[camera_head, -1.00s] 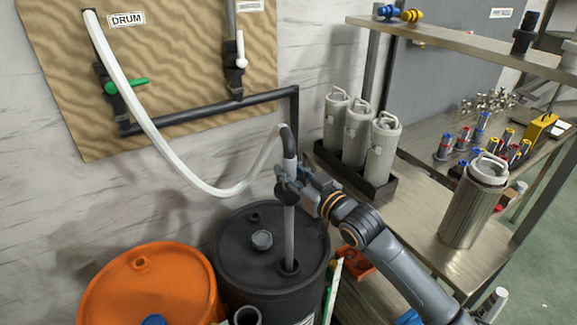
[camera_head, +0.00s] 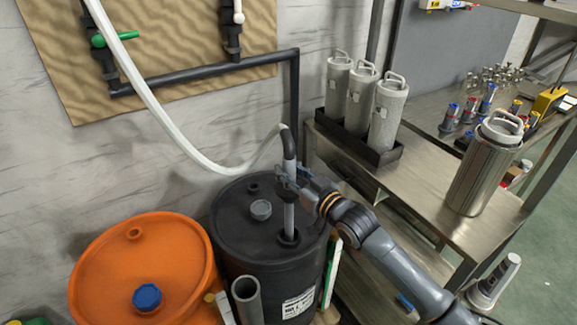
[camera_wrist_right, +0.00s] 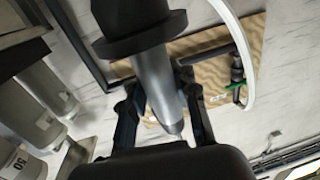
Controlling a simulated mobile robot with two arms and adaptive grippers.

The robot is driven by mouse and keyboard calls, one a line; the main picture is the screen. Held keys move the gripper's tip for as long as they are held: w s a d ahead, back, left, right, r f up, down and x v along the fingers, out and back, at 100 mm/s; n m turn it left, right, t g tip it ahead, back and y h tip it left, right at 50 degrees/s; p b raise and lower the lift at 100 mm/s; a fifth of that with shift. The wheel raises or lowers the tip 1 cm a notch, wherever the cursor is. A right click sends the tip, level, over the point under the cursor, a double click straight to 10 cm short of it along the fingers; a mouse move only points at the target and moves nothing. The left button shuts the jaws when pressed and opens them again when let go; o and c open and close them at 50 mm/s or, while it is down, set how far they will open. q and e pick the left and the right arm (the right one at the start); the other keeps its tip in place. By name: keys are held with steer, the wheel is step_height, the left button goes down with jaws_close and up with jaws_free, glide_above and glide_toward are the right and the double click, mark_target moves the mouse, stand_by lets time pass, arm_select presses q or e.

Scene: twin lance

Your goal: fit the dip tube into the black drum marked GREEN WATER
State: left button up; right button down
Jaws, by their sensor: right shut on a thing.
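The black drum (camera_head: 232,228) stands in the lower middle of the head view; a white label (camera_head: 298,303) shows on its side, too small to read surely. The grey dip tube (camera_head: 289,217) is upright, its lower end inside the drum's open bung hole (camera_head: 287,238). A white hose (camera_head: 150,105) joins its black top elbow. My right gripper (camera_head: 293,182) is shut on the tube's upper part, above the drum lid. In the right wrist view, the tube (camera_wrist_right: 155,82) runs between the fingers of the gripper (camera_wrist_right: 163,112). The tube's bottom is hidden. My left gripper is not in view.
An orange drum (camera_head: 100,262) with a blue cap stands at the left. A grey open pipe (camera_head: 247,300) stands in front of the black drum. A steel bench (camera_head: 415,190) with grey canisters (camera_head: 385,115) is at the right. Black piping (camera_head: 220,75) runs along the wall.

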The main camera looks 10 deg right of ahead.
mark_target(296, 199)
step_height(296, 199, down, 9)
steer(key=b, duration=0.5)
steer(key=shift+f, duration=0.15)
step_height(296, 199, up, 2)
steer(key=p, duration=0.4)
steer(key=shift+p, duration=0.6)
